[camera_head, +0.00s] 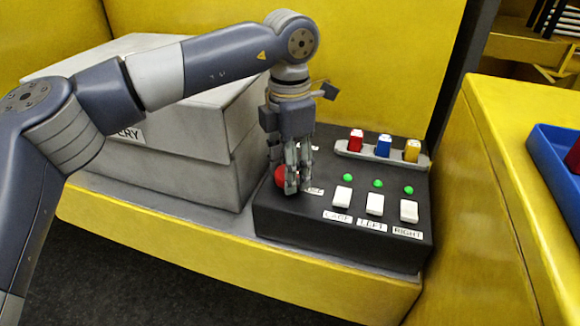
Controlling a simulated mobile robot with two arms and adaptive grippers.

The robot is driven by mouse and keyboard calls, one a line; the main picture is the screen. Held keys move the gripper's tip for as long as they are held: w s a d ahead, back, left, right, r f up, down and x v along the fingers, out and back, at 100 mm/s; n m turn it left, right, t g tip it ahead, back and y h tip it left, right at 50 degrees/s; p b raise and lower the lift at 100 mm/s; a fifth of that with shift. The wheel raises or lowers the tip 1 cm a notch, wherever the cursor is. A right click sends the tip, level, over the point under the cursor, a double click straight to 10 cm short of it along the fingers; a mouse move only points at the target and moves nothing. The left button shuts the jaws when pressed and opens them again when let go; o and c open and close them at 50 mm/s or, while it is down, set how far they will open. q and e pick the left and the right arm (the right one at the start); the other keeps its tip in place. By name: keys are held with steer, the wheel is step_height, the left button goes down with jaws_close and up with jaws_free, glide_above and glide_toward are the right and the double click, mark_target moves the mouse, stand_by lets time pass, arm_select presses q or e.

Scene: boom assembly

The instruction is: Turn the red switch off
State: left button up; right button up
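The red switch (355,140) stands in a light grey strip at the back of the black control box (340,236), leftmost in a row with a blue switch (384,146) and a yellow switch (412,150). My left gripper (292,190) points down over the left part of the box, to the left of and nearer than the red switch, apart from it. Its fingers partly cover a round red knob (281,177); I cannot tell if they touch it. The fingers look close together, but their opening is not clear. My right gripper is not in view.
Three white switches (375,204) with green lights line the box's front right. A grey battery box (180,165) stands left, under my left arm. Yellow walls rise behind and right. A blue tray (556,172) lies far right.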

arm_select(q)
steer(key=shift+o, duration=1.3)
steer(key=shift+a, duration=0.1)
steer(key=shift+r, duration=0.35)
step_height(320, 180, up, 11)
steer(key=shift+r, duration=0.2)
